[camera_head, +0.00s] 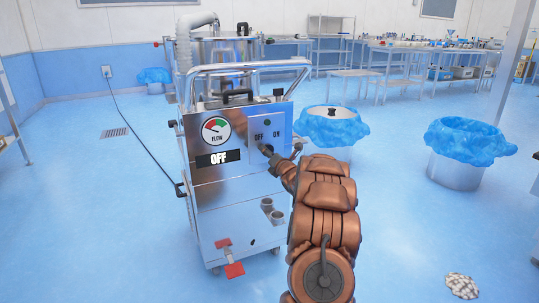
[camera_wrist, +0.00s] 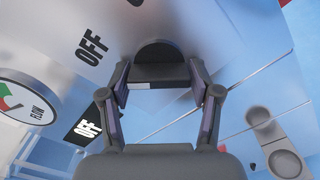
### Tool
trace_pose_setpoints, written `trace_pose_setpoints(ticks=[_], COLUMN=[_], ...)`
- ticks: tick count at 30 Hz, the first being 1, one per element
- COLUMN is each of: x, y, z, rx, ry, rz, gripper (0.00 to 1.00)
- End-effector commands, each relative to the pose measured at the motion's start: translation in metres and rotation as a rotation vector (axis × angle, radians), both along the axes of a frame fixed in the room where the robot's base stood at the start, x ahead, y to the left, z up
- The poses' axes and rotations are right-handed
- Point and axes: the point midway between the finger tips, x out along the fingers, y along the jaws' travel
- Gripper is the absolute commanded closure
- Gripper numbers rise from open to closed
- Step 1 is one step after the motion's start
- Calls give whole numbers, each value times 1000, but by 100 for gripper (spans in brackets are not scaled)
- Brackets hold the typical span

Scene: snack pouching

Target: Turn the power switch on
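The power switch is on the front panel (camera_head: 287,124) of a steel machine, below the printed OFF and ON labels. My gripper (camera_head: 268,150) reaches up to this panel and covers the switch in the head view. In the wrist view a dark half-round knob (camera_wrist: 158,55), which looks like the switch, sits between the fingers of my gripper (camera_wrist: 160,85). The fingers are spread apart, one on each side of it; I cannot tell whether they touch it. The OFF label (camera_wrist: 92,48) is left of the knob there. The machine's display (camera_head: 218,158) reads OFF.
The FLOW gauge (camera_head: 216,129) is left of the switch panel. A metal push handle (camera_head: 245,66) spans the machine's top. Blue-lined bins (camera_head: 331,125) and (camera_head: 468,142) stand to the right. A cable (camera_head: 140,133) runs to the wall. The floor at left is open.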

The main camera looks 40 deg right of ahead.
Motion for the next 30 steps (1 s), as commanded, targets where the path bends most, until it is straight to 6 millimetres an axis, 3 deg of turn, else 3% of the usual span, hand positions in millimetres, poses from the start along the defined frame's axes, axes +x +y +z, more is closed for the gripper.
trace_pose_setpoints(ticks=[1,10,20,30], x=[0,0,-1,-1], y=[0,0,-1,-1], z=[0,0,1,5], rx=[0,0,49,274], ry=[0,1,-15,-95], rz=[0,-1,-3,-4], gripper=[46,77,77,77])
